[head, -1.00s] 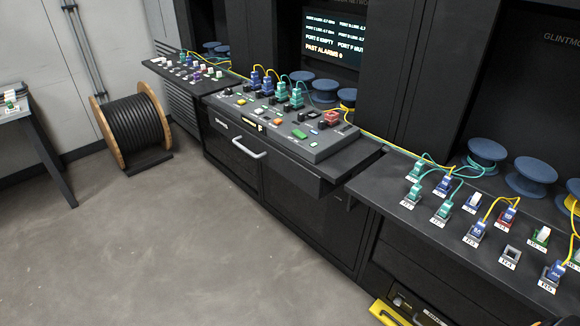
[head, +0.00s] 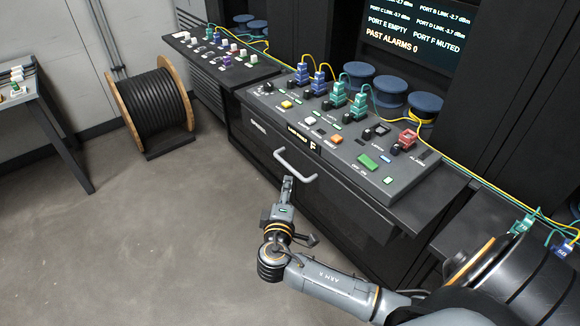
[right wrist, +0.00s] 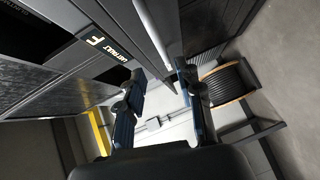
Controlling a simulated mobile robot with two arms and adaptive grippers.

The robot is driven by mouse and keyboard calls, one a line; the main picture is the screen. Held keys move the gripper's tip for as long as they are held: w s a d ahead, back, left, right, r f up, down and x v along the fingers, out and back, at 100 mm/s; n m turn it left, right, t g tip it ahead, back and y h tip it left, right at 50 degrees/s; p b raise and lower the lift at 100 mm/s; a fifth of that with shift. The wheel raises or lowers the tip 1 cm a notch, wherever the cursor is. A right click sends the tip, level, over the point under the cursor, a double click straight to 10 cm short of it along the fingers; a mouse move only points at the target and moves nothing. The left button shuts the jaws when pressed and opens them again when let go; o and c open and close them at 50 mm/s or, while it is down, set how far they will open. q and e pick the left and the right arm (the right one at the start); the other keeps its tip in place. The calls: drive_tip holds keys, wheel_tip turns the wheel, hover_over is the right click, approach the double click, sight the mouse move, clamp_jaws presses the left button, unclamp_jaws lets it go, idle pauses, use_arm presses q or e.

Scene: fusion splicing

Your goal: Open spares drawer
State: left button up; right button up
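The drawer (head: 345,195) is a dark panel under the sloping console, with a pale bar handle (head: 295,165) on its front. The drawer looks shut, its front in line with the cabinet. My right gripper (head: 288,183) is at the handle's lower side, pointing up at it; I cannot tell whether it touches. In the right wrist view the two dark fingers of my right gripper (right wrist: 163,95) stand apart with a clear gap. A pale bar, apparently the handle (right wrist: 160,28), lies ahead of the gap. My left gripper is not in view.
The console (head: 340,135) carries coloured plugs and buttons above the drawer. A cable reel (head: 150,110) stands on the floor at the back left, and a side table (head: 30,95) is at the far left. The floor (head: 150,240) before the cabinet is clear.

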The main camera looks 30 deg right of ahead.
sight(290, 166)
drive_tip(key=x, duration=1.1)
drive_tip(key=shift+f+p, duration=0.15)
drive_tip(key=shift+p, duration=0.25)
drive_tip(key=shift+a, duration=0.1)
clamp_jaws()
